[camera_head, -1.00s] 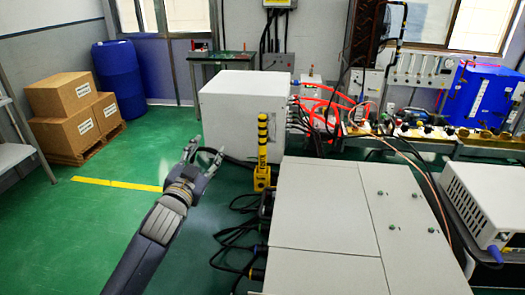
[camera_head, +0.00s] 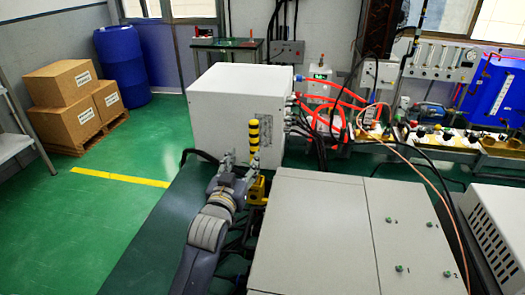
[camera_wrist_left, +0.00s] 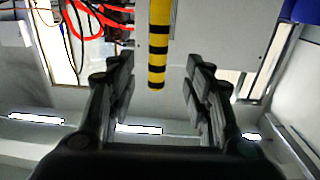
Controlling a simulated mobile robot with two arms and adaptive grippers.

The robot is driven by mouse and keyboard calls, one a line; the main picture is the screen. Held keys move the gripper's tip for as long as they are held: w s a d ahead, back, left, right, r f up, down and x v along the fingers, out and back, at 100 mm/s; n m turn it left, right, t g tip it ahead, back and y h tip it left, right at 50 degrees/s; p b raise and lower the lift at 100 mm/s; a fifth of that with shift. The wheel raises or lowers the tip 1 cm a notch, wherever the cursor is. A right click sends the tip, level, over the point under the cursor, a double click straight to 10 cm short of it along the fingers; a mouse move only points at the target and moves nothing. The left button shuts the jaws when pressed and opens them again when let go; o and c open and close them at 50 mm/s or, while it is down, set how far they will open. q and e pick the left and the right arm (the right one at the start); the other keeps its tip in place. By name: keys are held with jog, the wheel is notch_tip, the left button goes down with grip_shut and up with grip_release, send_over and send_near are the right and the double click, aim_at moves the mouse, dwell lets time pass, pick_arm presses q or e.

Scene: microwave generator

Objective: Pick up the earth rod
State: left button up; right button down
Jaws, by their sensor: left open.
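The earth rod, a yellow and black striped rod (camera_head: 254,140), stands upright in front of the white box, above a yellow holder (camera_head: 258,191). My left gripper (camera_head: 238,163) is open and just left of the rod, near its lower part, which the gripper partly hides. In the left wrist view the rod (camera_wrist_left: 159,45) hangs in from the top edge. There its end lies in line with the gap between the two spread fingers (camera_wrist_left: 158,80). No finger visibly touches it. My right gripper is not in view.
A large white box (camera_head: 222,110) stands behind the rod. A grey cabinet top (camera_head: 315,225) is close on the right. Red hoses (camera_head: 330,100) and black cables run behind. Cardboard boxes (camera_head: 62,84) and a blue barrel (camera_head: 120,60) stand far left, with open green floor between.

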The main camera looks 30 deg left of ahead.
aim_at(253, 143)
pick_arm(q)
jog(key=x, duration=0.4)
jog(key=shift+w+a+r+p, duration=0.1)
jog(key=shift+w+r+p, duration=0.15)
jog(key=shift+p, duration=0.1)
jog(key=shift+w+f, duration=0.1)
jog(key=shift+w, duration=0.25)
jog(key=shift+w+a, duration=0.1)
jog(key=shift+w, duration=0.35)
jog(key=p+x, duration=0.1)
jog(key=x, duration=0.3)
jog(key=shift+w, duration=0.3)
jog(key=c, duration=0.7)
grip_shut()
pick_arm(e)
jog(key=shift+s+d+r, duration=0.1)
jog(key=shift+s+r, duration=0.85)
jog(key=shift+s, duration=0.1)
